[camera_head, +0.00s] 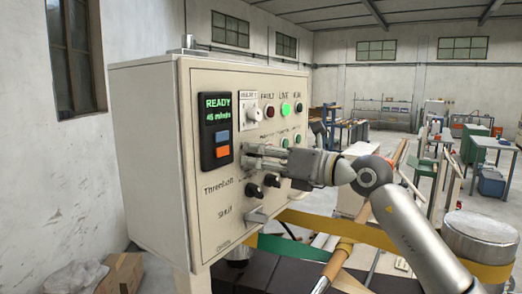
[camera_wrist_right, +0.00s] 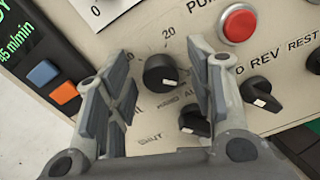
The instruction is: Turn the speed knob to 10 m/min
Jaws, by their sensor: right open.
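A black round knob (camera_wrist_right: 160,73) with a white mark on its lower right side sits on the panel in the right wrist view. A printed scale with a 20 above it surrounds it; its small label is too blurred to read. My right gripper (camera_wrist_right: 157,80) is open, with one finger on each side of this knob; I cannot tell whether either touches it. In the head view my right gripper (camera_head: 250,156) is at the panel face and hides the knob. The display (camera_head: 216,115) shows READY and a speed that looks like 45 m/min. My left gripper is out of view.
Another black knob (camera_wrist_right: 195,121) is close by, partly behind a finger. A REV switch (camera_wrist_right: 260,93) and a red button (camera_wrist_right: 238,22) are to the right. The cream control box (camera_head: 150,150) carries lamps, including a lit green one (camera_head: 286,109). A yellow strap (camera_head: 335,227) runs below my arm.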

